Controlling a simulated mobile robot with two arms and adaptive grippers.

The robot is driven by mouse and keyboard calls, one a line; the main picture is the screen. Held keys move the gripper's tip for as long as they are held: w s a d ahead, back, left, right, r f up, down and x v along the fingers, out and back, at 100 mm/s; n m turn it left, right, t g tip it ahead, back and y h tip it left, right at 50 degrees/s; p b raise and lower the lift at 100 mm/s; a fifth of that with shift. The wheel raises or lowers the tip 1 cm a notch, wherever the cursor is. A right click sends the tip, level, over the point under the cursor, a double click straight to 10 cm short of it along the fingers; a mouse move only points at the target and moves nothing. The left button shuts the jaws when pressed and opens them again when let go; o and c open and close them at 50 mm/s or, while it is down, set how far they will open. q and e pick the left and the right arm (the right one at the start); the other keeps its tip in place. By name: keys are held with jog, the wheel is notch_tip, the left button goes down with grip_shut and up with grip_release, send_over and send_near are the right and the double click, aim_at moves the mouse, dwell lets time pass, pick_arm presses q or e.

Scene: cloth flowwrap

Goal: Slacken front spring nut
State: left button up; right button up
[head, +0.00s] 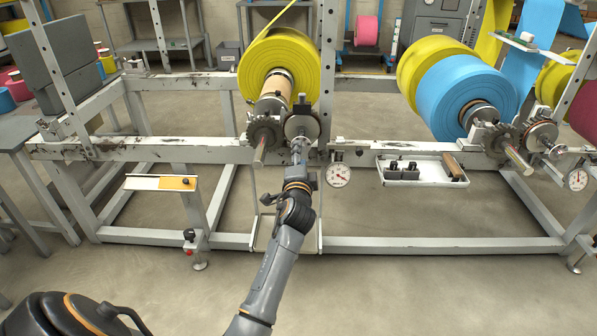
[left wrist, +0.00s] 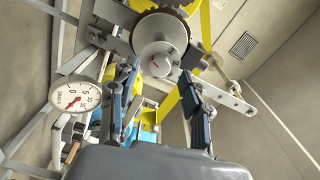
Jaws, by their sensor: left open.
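My left gripper (head: 299,146) reaches up to the friction disc (head: 302,126) on the near side of the yellow roll's stand. In the left wrist view, my left gripper (left wrist: 159,78) is open, with one dark finger on each side. Between and just beyond the fingertips is a round pale hub with a small red mark, which looks like the spring nut (left wrist: 157,60). It sits in front of the larger grey disc (left wrist: 174,32). The fingers look apart from it, with nothing between them. In the head view the nut is hard to make out behind the gripper. My right gripper is not in view.
A dial gauge (head: 338,175) hangs just right of my gripper; it also shows in the left wrist view (left wrist: 76,97). A toothed wheel (head: 263,131) and shaft end are close on the left. The frame's lower rail (head: 420,244) runs across. A white tray (head: 408,180) is farther right.

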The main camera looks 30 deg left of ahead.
pick_arm(q)
jog(key=v, duration=0.9)
jog(key=shift+s+d, duration=0.2)
